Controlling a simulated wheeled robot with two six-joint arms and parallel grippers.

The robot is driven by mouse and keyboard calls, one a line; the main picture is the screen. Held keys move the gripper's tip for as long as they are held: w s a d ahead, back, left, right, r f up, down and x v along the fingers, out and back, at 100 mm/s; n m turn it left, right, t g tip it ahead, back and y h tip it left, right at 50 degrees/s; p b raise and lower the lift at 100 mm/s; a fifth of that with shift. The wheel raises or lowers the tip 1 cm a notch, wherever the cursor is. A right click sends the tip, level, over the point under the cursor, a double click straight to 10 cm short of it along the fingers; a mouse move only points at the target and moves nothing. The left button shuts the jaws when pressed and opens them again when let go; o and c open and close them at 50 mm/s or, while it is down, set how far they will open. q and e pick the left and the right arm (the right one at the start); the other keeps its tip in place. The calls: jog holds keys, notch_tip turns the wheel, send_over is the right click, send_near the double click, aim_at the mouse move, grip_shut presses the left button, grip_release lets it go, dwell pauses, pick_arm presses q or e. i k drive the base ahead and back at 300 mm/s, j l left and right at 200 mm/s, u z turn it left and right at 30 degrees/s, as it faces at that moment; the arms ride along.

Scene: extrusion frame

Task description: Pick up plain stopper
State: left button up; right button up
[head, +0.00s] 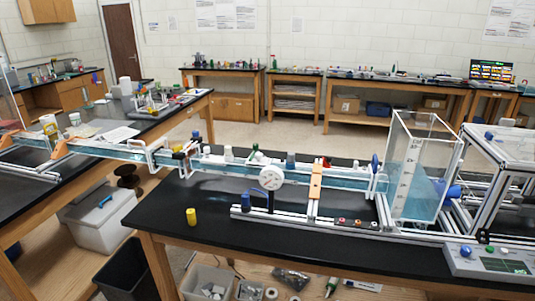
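No piece can be told for sure as the plain stopper. Several small stopper-like pieces stand along the far side of the clear water channel (220,166). They include a white one (228,153), one with a green top (256,153) and a grey one (290,159). A yellow cylinder (191,216) stands alone and upright on the black bench top (165,208), near its left front edge. Neither of my grippers shows in the head view.
A round white gauge (271,178) and an orange-brown clamp (315,180) stand at the channel. A clear water tank (418,170) and a control box (490,262) are at the right. The bench's left front is mostly clear. Bins (208,283) sit below.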

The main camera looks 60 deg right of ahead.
aim_at(228, 149)
jog(key=z, duration=1.85)
jog(key=i+j, duration=0.15)
jog(key=j, duration=0.2)
jog(key=i+j, duration=0.15)
jog(key=j, duration=0.25)
jog(key=i+j+z, duration=0.1)
jog(key=j, duration=0.25)
jog(key=i+j, duration=0.2)
jog(key=j, duration=0.2)
jog(key=i+j, duration=0.1)
jog(key=j, duration=0.25)
jog(key=z, duration=1.5)
